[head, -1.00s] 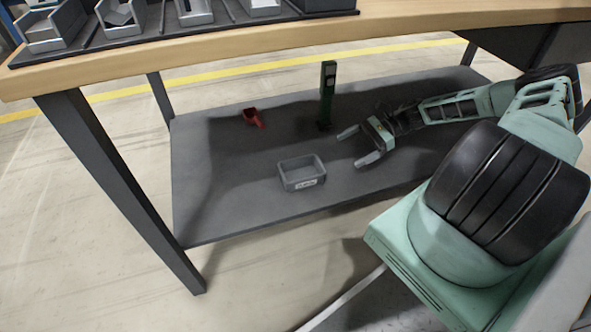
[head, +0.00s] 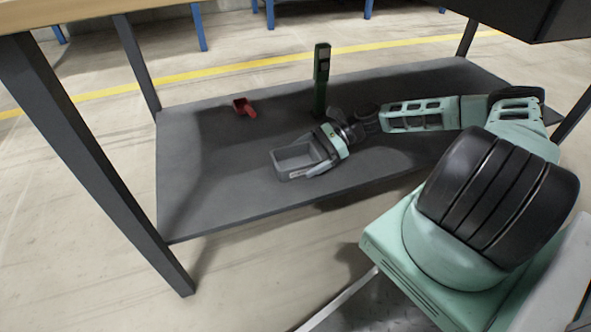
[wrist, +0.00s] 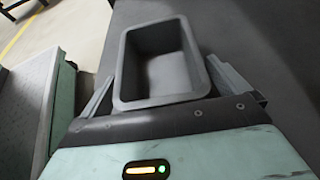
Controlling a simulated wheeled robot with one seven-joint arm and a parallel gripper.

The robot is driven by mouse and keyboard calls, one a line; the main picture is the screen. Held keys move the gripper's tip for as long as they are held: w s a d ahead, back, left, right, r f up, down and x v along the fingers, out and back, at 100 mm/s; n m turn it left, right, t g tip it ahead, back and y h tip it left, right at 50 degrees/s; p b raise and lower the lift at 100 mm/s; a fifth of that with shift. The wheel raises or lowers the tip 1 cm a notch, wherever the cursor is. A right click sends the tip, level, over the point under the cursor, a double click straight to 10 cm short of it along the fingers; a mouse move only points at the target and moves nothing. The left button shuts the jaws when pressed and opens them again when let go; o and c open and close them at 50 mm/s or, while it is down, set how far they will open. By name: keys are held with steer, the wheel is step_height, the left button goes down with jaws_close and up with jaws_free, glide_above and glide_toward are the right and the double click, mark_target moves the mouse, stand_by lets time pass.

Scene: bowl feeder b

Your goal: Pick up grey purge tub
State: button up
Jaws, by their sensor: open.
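The grey purge tub (head: 285,171) is a small open-topped rectangular tub. It stands upright on the dark lower shelf (head: 215,205) of the workbench. My gripper (head: 304,160) is at the tub's right end in the head view, low over the shelf. In the wrist view the tub (wrist: 158,97) lies between the two fingers of my gripper (wrist: 158,85), one along each side. The fingers are open; whether either touches the tub's walls I cannot tell. The tub looks empty. Part of its right end is hidden by my gripper in the head view.
A red scoop (head: 244,106) lies on the shelf behind and left of the tub. A dark green upright post (head: 321,78) stands behind my gripper. Dark table legs (head: 95,165) frame the shelf at the left. The shelf's left part is clear.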

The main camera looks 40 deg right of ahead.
steer(key=shift+b+x, duration=0.4)
steer(key=shift+x, duration=0.7)
steer(key=c, duration=1.1)
steer(key=shift+r, duration=0.1)
